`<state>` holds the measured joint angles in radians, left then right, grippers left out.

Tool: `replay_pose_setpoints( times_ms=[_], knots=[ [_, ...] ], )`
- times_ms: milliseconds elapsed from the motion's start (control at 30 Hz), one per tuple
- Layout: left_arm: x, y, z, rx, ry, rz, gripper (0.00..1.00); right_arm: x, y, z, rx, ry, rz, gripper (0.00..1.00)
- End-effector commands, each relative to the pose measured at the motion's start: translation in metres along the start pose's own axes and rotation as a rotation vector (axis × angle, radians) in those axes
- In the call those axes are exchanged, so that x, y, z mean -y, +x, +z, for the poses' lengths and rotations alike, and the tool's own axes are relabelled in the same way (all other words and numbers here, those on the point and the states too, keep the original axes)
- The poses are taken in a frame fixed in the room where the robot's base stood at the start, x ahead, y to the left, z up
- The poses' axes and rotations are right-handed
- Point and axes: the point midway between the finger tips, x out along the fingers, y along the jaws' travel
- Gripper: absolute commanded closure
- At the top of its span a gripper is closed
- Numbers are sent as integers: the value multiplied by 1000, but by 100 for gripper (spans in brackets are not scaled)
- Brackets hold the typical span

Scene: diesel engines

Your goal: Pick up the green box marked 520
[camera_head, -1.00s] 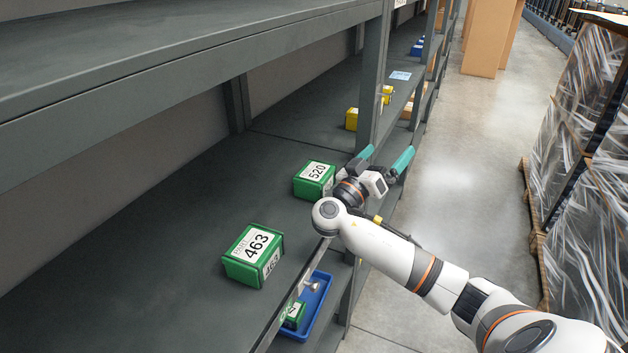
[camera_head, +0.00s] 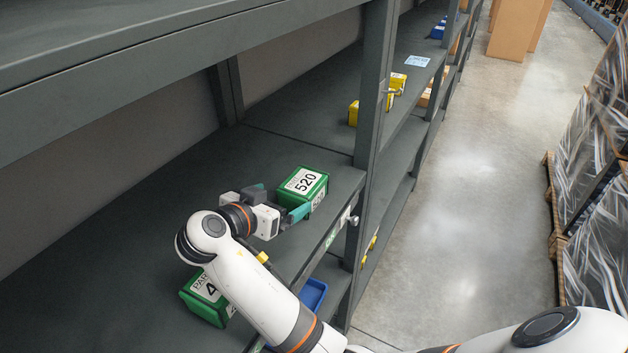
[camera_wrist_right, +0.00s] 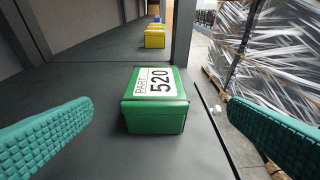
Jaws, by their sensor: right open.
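The green box marked 520 (camera_head: 298,190) sits on the grey shelf near its front edge, by the upright post. In the right wrist view the same box (camera_wrist_right: 156,112) stands upright between the two fingers, a little ahead of them. My right gripper (camera_head: 277,202) is open, with teal padded fingers, close to the near side of the box. In the right wrist view both fingers are apart and nothing is between the pads. My left gripper is not in view.
Another green box (camera_head: 208,297) sits nearer on the shelf, partly hidden by my right arm. A shelf post (camera_head: 374,95) rises beyond the 520 box. Yellow boxes (camera_head: 397,83) stand farther along. A blue tray (camera_head: 313,294) lies below. Wrapped pallets (camera_head: 592,160) stand across the aisle.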

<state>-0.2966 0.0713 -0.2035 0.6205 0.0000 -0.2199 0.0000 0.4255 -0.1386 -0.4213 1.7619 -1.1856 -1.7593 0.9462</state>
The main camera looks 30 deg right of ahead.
Motion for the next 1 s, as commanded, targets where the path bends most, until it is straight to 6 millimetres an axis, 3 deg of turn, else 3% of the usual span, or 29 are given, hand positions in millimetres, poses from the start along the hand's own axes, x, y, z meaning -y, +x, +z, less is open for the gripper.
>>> replay_pose_setpoints(
  times_ms=[133,433,633,1000],
  knots=[
    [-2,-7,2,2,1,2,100,-6,-2,-1,-25,6,17,2],
    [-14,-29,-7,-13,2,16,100,-6,43,-2,-24,5,16,2],
    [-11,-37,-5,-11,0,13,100,-6,59,-2,-24,5,15,2],
    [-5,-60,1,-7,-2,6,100,-8,108,-5,-25,7,18,2]
  ],
)
